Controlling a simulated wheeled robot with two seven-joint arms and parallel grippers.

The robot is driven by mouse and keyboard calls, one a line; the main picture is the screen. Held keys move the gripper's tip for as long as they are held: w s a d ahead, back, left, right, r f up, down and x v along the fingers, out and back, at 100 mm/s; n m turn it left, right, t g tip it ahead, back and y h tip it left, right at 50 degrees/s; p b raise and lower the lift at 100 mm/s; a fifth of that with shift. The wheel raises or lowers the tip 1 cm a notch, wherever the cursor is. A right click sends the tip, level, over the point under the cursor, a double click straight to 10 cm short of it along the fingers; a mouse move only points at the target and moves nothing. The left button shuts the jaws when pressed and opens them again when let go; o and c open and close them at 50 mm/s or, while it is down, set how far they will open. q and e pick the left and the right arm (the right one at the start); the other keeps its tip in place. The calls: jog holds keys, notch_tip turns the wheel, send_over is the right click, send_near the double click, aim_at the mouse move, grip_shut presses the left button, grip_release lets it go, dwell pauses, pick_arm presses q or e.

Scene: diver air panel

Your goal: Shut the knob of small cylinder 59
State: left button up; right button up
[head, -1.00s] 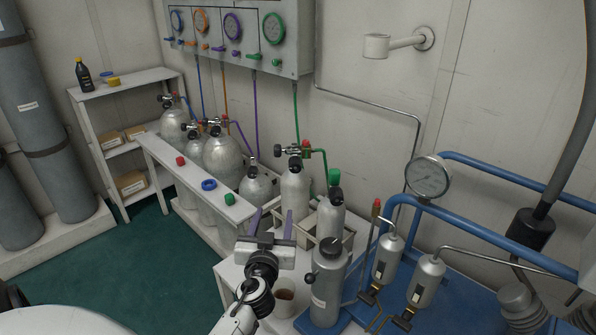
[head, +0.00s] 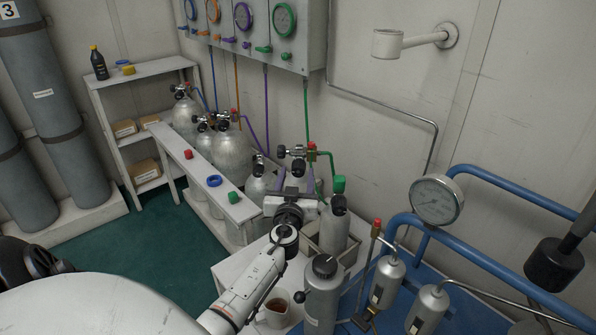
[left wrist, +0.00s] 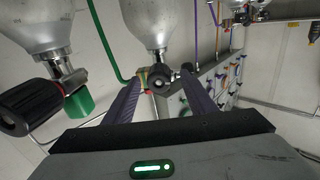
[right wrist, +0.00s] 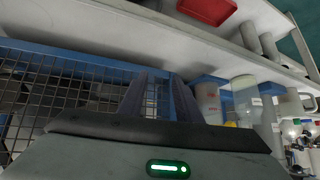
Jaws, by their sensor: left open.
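My left gripper (head: 290,185) reaches over the bench to the silver small cylinder with the green hose; the gripper hides most of that cylinder in the head view. In the left wrist view the small cylinder (left wrist: 152,22) appears upside down. Its black round knob (left wrist: 160,78) lies between the open fingers of my left gripper (left wrist: 160,88), with a gap on each side. No number 59 can be read. A second small cylinder (head: 334,228) with a green cap and black knob (head: 339,204) stands right beside it. My right gripper (right wrist: 160,95) is open and empty.
A green hose (head: 307,110) runs down from the gauge panel (head: 300,50). A grey container (head: 323,285) and a cup (head: 277,308) stand in front. Larger silver cylinders (head: 232,152) stand left behind a white rail (head: 170,140). Blue pipes (head: 500,243) lie right. Wire mesh (right wrist: 60,85) is near my right gripper.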

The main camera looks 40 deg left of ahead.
pick_arm(q)
jog(key=shift+x, duration=0.9)
jog(key=shift+w+a, duration=0.1)
jog(key=shift+w, duration=0.05)
pick_arm(e)
jog(key=shift+w+r, duration=0.25)
jog(key=shift+w, duration=0.2)
pick_arm(q)
jog(key=c, duration=1.1)
jog(key=shift+o, duration=0.2)
